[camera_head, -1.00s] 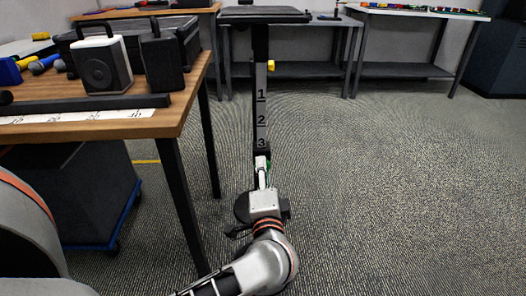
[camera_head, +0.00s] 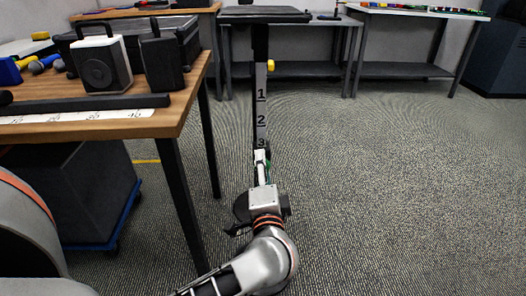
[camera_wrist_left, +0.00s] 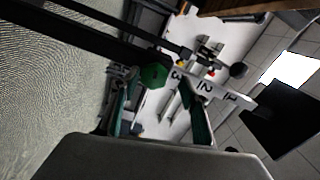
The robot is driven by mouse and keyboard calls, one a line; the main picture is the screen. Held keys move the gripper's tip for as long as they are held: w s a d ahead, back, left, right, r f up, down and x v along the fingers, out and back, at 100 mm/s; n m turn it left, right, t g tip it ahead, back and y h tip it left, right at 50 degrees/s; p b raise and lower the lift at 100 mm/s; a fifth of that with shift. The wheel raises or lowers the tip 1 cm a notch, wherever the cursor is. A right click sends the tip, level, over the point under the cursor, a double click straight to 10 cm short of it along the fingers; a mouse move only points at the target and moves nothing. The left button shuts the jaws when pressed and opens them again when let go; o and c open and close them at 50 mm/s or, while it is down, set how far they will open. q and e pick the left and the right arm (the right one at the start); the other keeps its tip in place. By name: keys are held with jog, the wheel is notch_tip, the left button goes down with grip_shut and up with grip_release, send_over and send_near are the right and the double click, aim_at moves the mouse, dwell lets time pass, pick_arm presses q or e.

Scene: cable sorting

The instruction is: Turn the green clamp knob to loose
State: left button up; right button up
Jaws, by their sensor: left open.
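The green clamp knob (camera_wrist_left: 153,76) shows in the left wrist view as a round, faceted knob on the dark part of the stand. In the head view only a sliver of green shows beside my gripper's fingers. The stand's post (camera_head: 261,105) is upright, with a grey strip numbered 1, 2 and 3. My left gripper (camera_head: 262,160) is at the post just below the 3. In the left wrist view my left gripper (camera_wrist_left: 158,97) is open, its green-padded fingers on either side in front of the knob. Contact cannot be told. My right gripper is out of view.
A yellow knob (camera_head: 270,65) sits higher on the post, under a dark flat top (camera_head: 264,14). A wooden table (camera_head: 180,115) with a white-fronted speaker (camera_head: 101,62) and a black one (camera_head: 162,60) stands close on the left. The carpet on the right is clear.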

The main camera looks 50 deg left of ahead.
pick_arm(q)
jog(key=o, duration=0.9)
jog(key=r, duration=0.8)
jog(key=shift+w+a, duration=0.1)
jog(key=shift+w, duration=0.1)
jog(key=shift+s+d+r, duration=0.1)
jog(key=shift+s+r, duration=0.05)
jog(key=shift+r, duration=0.3)
jog(key=shift+s+d+r, duration=0.1)
jog(key=shift+s+r, duration=0.05)
jog(key=shift+r, duration=0.25)
jog(key=c, duration=0.9)
jog(key=shift+w+f, duration=0.1)
jog(key=shift+f, duration=0.05)
jog(key=shift+f, duration=0.15)
